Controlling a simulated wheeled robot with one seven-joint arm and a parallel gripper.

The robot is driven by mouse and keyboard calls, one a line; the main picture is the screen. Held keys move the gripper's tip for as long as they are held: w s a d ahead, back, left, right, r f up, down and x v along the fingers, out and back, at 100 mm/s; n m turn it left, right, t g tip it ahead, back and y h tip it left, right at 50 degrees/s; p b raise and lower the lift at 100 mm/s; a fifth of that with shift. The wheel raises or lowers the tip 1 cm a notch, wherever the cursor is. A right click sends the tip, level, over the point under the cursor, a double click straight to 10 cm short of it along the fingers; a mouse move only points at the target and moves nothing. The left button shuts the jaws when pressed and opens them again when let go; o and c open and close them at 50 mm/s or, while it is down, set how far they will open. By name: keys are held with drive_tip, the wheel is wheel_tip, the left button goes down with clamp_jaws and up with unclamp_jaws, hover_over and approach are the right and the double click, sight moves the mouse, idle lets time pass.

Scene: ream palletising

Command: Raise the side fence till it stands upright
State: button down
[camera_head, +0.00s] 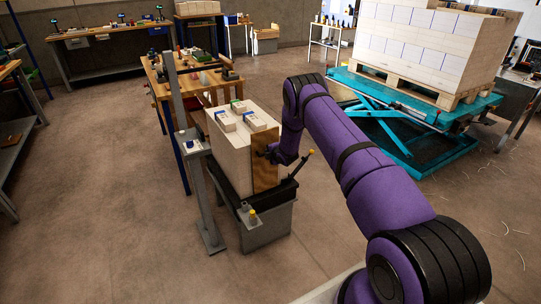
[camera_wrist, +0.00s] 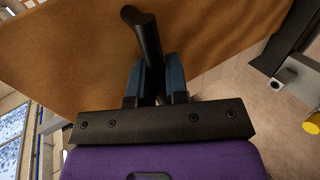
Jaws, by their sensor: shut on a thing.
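The side fence (camera_head: 265,176) looks like a brown plywood board at the near right side of a pale block of reams (camera_head: 230,150). It looks close to upright in the head view; its exact angle is hard to tell. In the wrist view the board (camera_wrist: 220,40) fills the upper part, with a black bar handle (camera_wrist: 143,35) standing out from it. My gripper (camera_wrist: 158,75) has its blue fingers shut on this handle. In the head view my gripper (camera_head: 272,155) is at the board's upper part, and the arm partly hides the contact.
The reams stand on a grey stand (camera_head: 267,228) with a dark top edge. A thin lever (camera_head: 301,165) with an orange tip rises at its right. A grey post (camera_head: 198,190) stands left. A teal lift table (camera_head: 430,150) with a loaded pallet is at right. Floor in front is clear.

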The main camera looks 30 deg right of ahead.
drive_tip(key=shift+w+r, duration=0.25)
drive_tip(key=c, duration=1.4)
unclamp_jaws()
drive_tip(key=v, duration=1)
drive_tip(key=shift+s, duration=0.45)
drive_tip(key=shift+c, duration=0.3)
